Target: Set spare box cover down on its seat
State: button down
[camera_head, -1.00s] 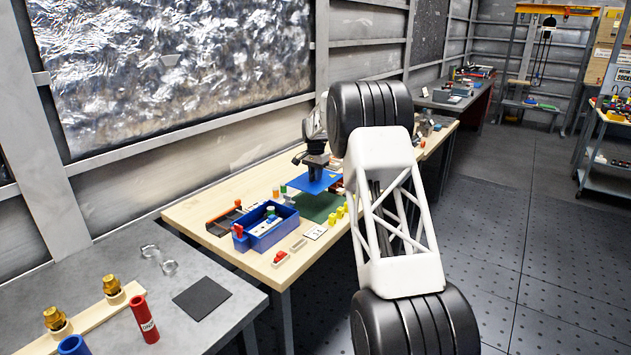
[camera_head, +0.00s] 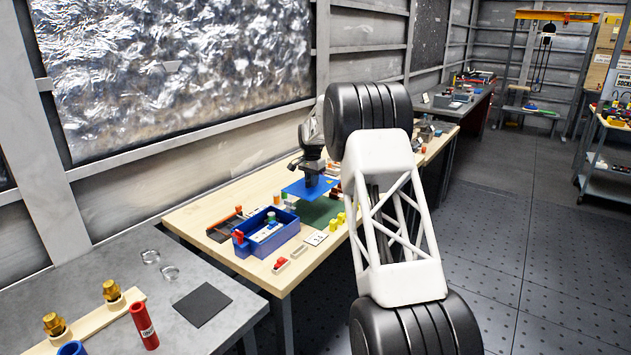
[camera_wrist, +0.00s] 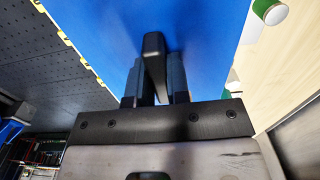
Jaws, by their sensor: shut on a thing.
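The spare box cover is a flat blue plate (camera_head: 309,188), seen in the head view above the wooden workbench. My gripper (camera_head: 313,178) is over it, pointing down. In the wrist view the blue plate (camera_wrist: 205,50) fills the middle, with a black handle (camera_wrist: 153,45) standing on it. My gripper (camera_wrist: 154,88) is shut on that handle. The plate hangs over or near a dark green mat (camera_head: 322,213); its exact height is hard to tell. An open blue box (camera_head: 252,247) with several small parts inside stands to the left of the plate.
Yellow blocks (camera_head: 337,221), a white card (camera_head: 316,238) and a small tray with a red part (camera_head: 281,263) lie along the bench's front edge. An orange-handled item (camera_head: 225,222) lies left of the blue box. A grey table (camera_head: 110,260) stands nearer.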

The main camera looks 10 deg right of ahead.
jog(key=s+a, duration=0.2)
jog(key=a, duration=0.1)
jog(key=s+a+r, duration=0.1)
jog(key=s+a, duration=0.2)
jog(key=a, duration=0.1)
jog(key=s+a+r, duration=0.1)
jog(key=s+a, duration=0.1)
jog(key=a, duration=0.1)
jog(key=shift+s+a, duration=0.15)
jog(key=s+a+r, duration=0.1)
jog(key=s+a, duration=0.7)
jog(key=shift+s+a, duration=0.2)
jog(key=shift+s, duration=0.1)
jog(key=shift+f, duration=2.9)
jog(key=shift+f, duration=0.85)
jog(key=c, duration=1)
grip_release()
jog(key=shift+f, duration=0.1)
